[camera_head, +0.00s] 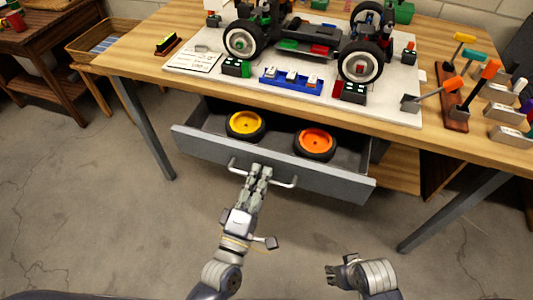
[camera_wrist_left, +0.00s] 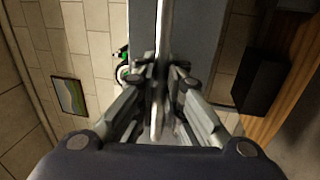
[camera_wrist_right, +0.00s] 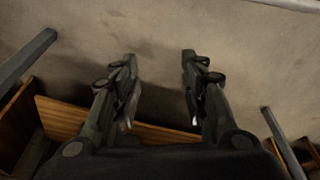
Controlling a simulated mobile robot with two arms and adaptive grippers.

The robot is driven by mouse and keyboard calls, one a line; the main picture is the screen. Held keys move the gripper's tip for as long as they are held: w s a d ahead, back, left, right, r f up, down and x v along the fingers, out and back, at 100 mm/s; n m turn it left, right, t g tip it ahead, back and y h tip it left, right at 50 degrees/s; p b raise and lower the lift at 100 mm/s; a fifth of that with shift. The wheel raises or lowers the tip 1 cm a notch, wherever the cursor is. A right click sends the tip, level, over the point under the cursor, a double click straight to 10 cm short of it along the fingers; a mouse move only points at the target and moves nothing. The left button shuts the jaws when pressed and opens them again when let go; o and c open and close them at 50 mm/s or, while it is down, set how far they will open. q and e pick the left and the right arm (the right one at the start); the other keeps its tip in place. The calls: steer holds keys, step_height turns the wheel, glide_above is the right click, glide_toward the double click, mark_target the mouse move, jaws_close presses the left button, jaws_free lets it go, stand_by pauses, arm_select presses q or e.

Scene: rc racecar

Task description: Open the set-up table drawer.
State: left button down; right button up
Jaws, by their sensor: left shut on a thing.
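The grey drawer (camera_head: 270,166) under the wooden set-up table (camera_head: 135,58) stands pulled out, with its inside showing. A yellow-hubbed wheel (camera_head: 245,125) and an orange-hubbed wheel (camera_head: 315,144) lie in it. My left gripper (camera_head: 262,170) is shut on the drawer's pale bar handle (camera_head: 286,184). In the left wrist view the handle (camera_wrist_left: 160,60) runs between the fingers (camera_wrist_left: 158,85). My right gripper (camera_head: 340,268) is low at the front right, away from the drawer. In the right wrist view its fingers (camera_wrist_right: 160,75) are apart with nothing between them.
An RC car (camera_head: 310,40) stands on a white board on the table top. Tools in a rack (camera_head: 455,120) stand at the right. A table leg (camera_head: 455,210) stands right of the drawer. The concrete floor (camera_head: 90,220) in front is clear.

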arm_select(q)
steer(key=r+p+v, duration=0.2)
steer(key=v, duration=1.1)
steer(key=shift+s, duration=0.5)
arm_select(e)
step_height(320, 180, down, 10)
steer(key=s, duration=0.3)
steer(key=shift+d+g, duration=0.15)
steer(key=shift+g, duration=0.15)
arm_select(q)
steer(key=shift+a+r, duration=0.1)
arm_select(e)
steer(key=shift+f, duration=0.1)
arm_select(q)
steer(key=c, duration=2)
jaws_free()
steer(key=shift+o, duration=0.2)
steer(key=shift+r, duration=0.1)
steer(key=v, duration=1.2)
